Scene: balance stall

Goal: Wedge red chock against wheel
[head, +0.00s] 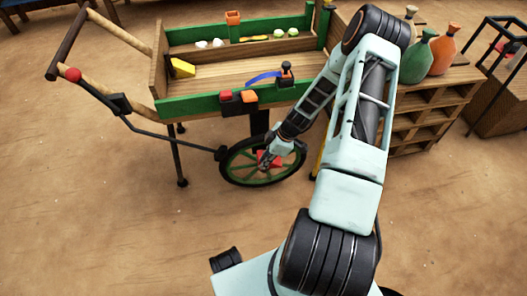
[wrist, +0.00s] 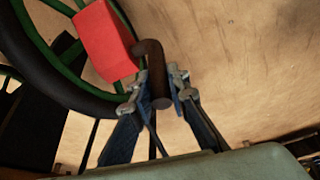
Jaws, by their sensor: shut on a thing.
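The red chock (wrist: 105,40) is a block with a dark brown bent handle (wrist: 151,68). My gripper (wrist: 158,90) is shut on that handle in the wrist view. The cart's wheel (wrist: 45,85) has a black tyre and green spokes and lies right behind the chock there. In the head view the chock (head: 268,158) shows small and red in front of the wheel (head: 232,177), partly covered by my gripper (head: 268,162). I cannot tell whether the chock touches the tyre or the ground.
The wooden cart (head: 172,108) with green sides carries a yellow block (head: 182,67) and other small things. A lever with a red knob (head: 73,75) is at its left. A shelf (head: 425,128) with bottles stands right. Sandy ground is open at front left.

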